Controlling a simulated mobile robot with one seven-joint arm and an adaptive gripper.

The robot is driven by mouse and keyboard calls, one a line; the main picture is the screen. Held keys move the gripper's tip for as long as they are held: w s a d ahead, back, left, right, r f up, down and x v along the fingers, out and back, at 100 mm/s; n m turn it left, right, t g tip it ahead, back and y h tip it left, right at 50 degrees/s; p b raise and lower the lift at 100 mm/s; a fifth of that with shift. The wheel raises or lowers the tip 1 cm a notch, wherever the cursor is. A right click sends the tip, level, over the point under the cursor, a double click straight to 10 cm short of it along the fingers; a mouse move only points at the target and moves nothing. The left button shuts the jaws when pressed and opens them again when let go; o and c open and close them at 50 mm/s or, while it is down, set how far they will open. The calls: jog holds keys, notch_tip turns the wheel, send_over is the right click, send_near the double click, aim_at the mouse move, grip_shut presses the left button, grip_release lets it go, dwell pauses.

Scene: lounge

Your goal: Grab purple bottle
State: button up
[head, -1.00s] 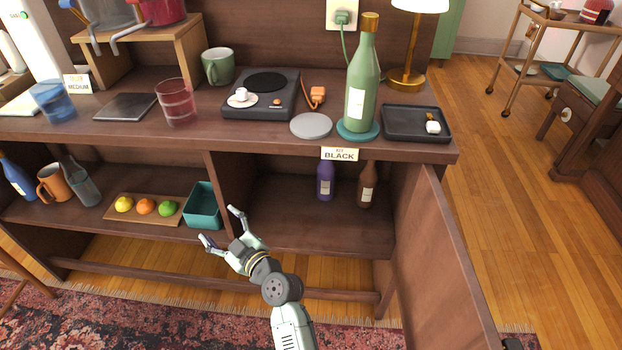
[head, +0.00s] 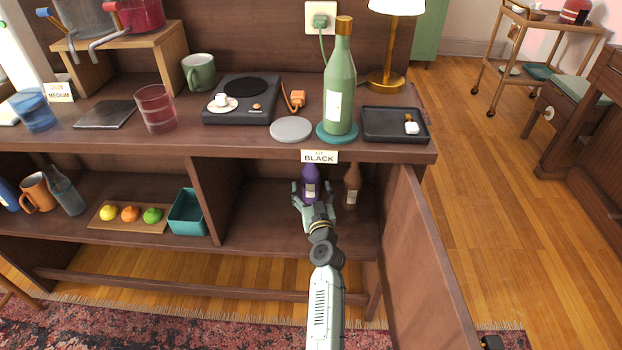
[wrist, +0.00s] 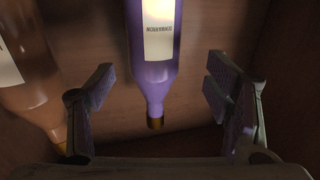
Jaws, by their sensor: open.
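The purple bottle (head: 310,184) stands in the right-hand cabinet compartment, below the "BLACK" label. In the wrist view the purple bottle (wrist: 153,70) has a pale label and a gold cap, and it shows between the two finger pads. My gripper (head: 313,191) reaches into the compartment right in front of the bottle and hides its lower part. In the wrist view my gripper (wrist: 160,110) is open, with a clear gap between each pad and the bottle.
A brown bottle (head: 352,186) stands close on the right of the purple one; in the wrist view this brown bottle (wrist: 30,80) is at the left, near a finger. An open cabinet door (head: 425,260) is on the right. A teal bin (head: 187,213) sits left of the divider.

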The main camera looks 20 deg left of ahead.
aim_at(312, 182)
jog(key=shift+d+x, duration=0.2)
jog(key=shift+x, duration=1.3)
jog(key=shift+d+x, duration=0.15)
jog(key=shift+x, duration=1.35)
jog(key=shift+w, duration=0.2)
jog(key=shift+c, duration=0.3)
grip_shut()
